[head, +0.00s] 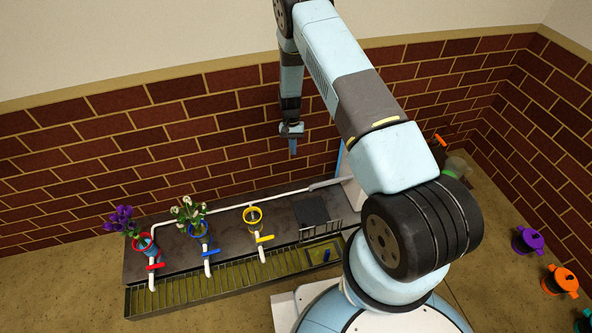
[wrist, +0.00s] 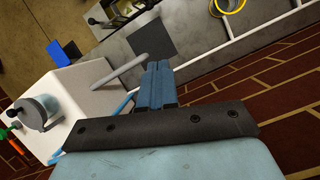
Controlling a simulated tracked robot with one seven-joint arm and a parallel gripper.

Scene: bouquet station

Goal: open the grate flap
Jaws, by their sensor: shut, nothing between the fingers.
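The grate flap (head: 320,231) is a small slatted panel at the right end of the long grated trough (head: 190,292). It appears to stand raised along the trough's back edge, with the section in front of it uncovered. A small blue thing (head: 326,254) lies in that section. In the wrist view this end of the trough (wrist: 110,14) is partly cut off by the top edge. My gripper (head: 292,148) is shut and empty, high above the back of the counter and well apart from the flap. Its blue fingers also show in the wrist view (wrist: 158,72).
A dark square plate (head: 310,210) lies behind the flap. White piping (head: 225,208) with red, blue and yellow taps runs along the counter. Two potted flowers (head: 190,216) and a yellow ring-shaped holder (head: 252,216) stand left. Coloured cans (head: 527,240) stand at right.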

